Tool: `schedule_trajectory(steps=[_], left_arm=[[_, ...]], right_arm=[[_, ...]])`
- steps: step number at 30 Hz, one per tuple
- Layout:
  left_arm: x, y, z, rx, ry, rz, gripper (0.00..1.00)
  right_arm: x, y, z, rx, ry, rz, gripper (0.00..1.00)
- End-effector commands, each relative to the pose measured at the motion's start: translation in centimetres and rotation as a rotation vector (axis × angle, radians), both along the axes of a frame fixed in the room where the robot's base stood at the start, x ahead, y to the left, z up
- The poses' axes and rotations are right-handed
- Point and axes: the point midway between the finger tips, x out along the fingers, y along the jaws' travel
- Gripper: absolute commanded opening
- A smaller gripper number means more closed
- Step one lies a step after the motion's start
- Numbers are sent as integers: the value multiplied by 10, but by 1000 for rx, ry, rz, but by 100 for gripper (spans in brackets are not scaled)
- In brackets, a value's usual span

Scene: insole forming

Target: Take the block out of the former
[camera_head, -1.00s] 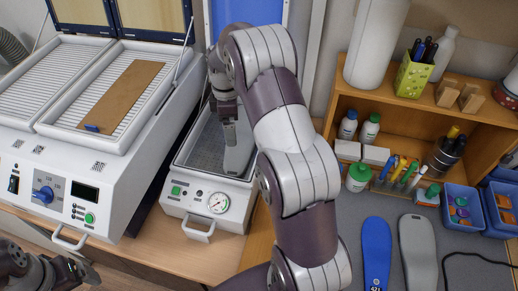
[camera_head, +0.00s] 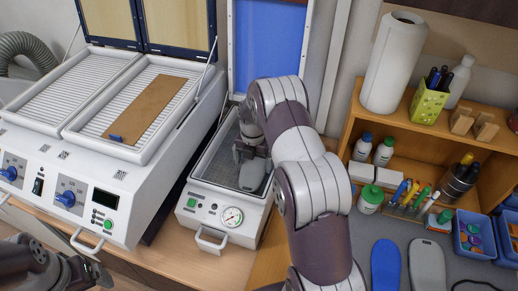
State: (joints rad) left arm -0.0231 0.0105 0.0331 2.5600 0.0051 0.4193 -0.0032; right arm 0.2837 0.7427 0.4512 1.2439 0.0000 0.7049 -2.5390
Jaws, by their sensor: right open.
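The former (camera_head: 214,186) is the white box in the middle with a gauge, a front handle and a raised blue-lined lid (camera_head: 268,48). A grey block (camera_head: 252,174) lies in its well, partly hidden by my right arm. My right gripper (camera_head: 247,154) is inside the former, pointing down at the block; its jaws are open. I cannot tell whether the fingers touch the block. My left gripper (camera_head: 85,270) is at the bottom left, away from the former, and its jaws are too unclear to read.
A white heater (camera_head: 150,150) with open lids stands left, a brown board (camera_head: 150,105) on its grille. At right are a wooden shelf (camera_head: 345,140) with bottles and pens, blue bins (camera_head: 475,236), and blue (camera_head: 386,265) and grey (camera_head: 427,266) insoles on the mat.

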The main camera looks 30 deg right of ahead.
Motion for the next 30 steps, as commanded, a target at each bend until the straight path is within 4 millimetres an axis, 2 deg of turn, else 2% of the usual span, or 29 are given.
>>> schedule_trajectory(steps=[1, 4, 10, 11, 15, 17, 25, 30], left_arm=[[0, 0, 8, 0, 0, 0, 89], [0, 0, 9, 0, 0, 0, 89], [0, 0, 7, 0, 1, 0, 89], [0, 0, 7, 0, 1, 0, 89], [0, 0, 7, 0, 1, 0, 89], [0, 0, 8, 0, 1, 0, 89], [0, 0, 3, 0, 0, 0, 89], [0, 0, -13, 0, 1, 0, 89]], right_arm=[[0, 0, -4, 1, 2, 0, 100], [0, 0, -15, 0, 1, 0, 100], [0, 0, -18, 0, -1, 0, 100], [0, 0, -18, 0, -1, 0, 94], [0, 0, -18, 0, -1, 0, 48], [1, 0, -17, -1, -3, 0, 37], [2, 0, -13, -1, -5, 0, 37], [3, 0, 8, -2, -8, 0, 37]])
